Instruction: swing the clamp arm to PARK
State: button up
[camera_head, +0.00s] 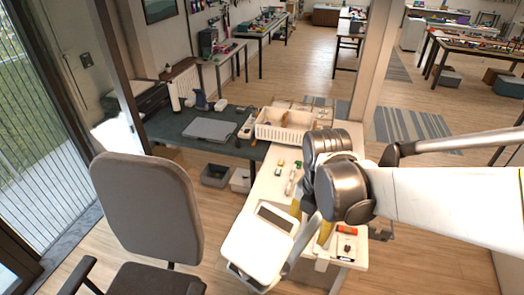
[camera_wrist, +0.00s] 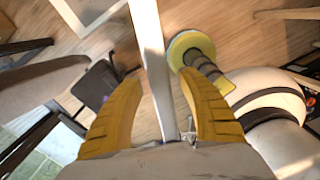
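My gripper (camera_head: 310,222) is at the near end of the white workbench (camera_head: 262,190), beside a white box with a dark panel (camera_head: 276,218). In the wrist view its two yellow fingers (camera_wrist: 158,82) stand wide apart. A long pale bar (camera_wrist: 152,50) runs between them, and I see a gap on each side of it. I cannot tell for sure whether this bar is the clamp arm. A small metal fitting (camera_wrist: 190,132) shows near the base of the right finger. No PARK mark is readable, and my arm hides part of the bench.
A cream bin (camera_head: 283,127) stands at the bench's far end. An orange-handled tool (camera_head: 347,230) lies at the near right. An office chair (camera_head: 148,205) stands left, with open wooden floor around.

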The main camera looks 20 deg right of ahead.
notch_tip(320, 180, up, 12)
dwell(0.6)
